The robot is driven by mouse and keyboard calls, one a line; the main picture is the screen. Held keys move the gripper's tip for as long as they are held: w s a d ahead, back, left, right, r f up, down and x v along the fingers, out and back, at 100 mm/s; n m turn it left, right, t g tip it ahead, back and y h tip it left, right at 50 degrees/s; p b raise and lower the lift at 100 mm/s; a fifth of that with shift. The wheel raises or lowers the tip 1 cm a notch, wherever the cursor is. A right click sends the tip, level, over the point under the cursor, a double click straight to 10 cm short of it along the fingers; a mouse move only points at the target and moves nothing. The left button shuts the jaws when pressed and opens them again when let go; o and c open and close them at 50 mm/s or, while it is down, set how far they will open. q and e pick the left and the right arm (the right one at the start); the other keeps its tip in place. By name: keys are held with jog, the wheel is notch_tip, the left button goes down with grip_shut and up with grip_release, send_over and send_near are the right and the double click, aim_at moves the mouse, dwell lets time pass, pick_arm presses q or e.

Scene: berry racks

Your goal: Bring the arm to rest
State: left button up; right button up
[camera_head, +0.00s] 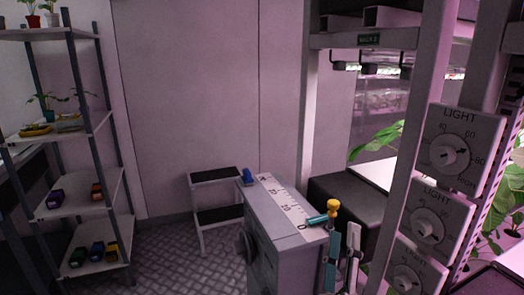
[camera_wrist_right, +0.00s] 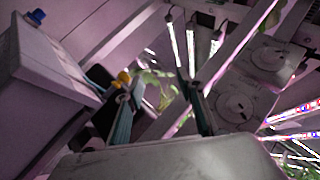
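My right gripper (camera_head: 342,262) is low in the head view, just right of the cabinet's front corner. In the right wrist view its two fingers (camera_wrist_right: 160,110) stand well apart with nothing between them, so it is open and empty. A small yellow-topped piece (camera_head: 333,206) and a teal cylinder (camera_head: 316,219) show just above the gripper, by the cabinet edge. The yellow piece also shows behind one finger in the wrist view (camera_wrist_right: 123,77); I cannot tell whether they touch. My left gripper is not in view.
A grey cabinet (camera_head: 272,240) with a ruler strip (camera_head: 284,200) and a blue object (camera_head: 248,177) stands close left. A rack post with light dials (camera_head: 428,222) stands close right. A step stool (camera_head: 217,208) and shelf (camera_head: 75,140) are farther left; the floor (camera_head: 180,255) between is clear.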

jog(key=s+a+f+n+g+y+p, duration=0.1)
jog(key=s+a+f+n+g+y, duration=0.2)
jog(key=f+n+y, duration=0.65)
jog(key=s+a+f+n+g+y, duration=0.2)
jog(key=s+f+n+y, duration=0.15)
jog(key=f+n, duration=1.1)
jog(key=s+d+f+n+g+h, duration=0.1)
jog(key=s+d+f+n+g, duration=0.2)
jog(key=f, duration=0.6)
jog(key=s+d+f+n+g+h, duration=0.1)
jog(key=s+d+f+n+g, duration=0.3)
jog(key=s+f, duration=0.4)
jog(key=shift+d+f+n+h, duration=0.3)
jog(key=shift+d+f, duration=0.2)
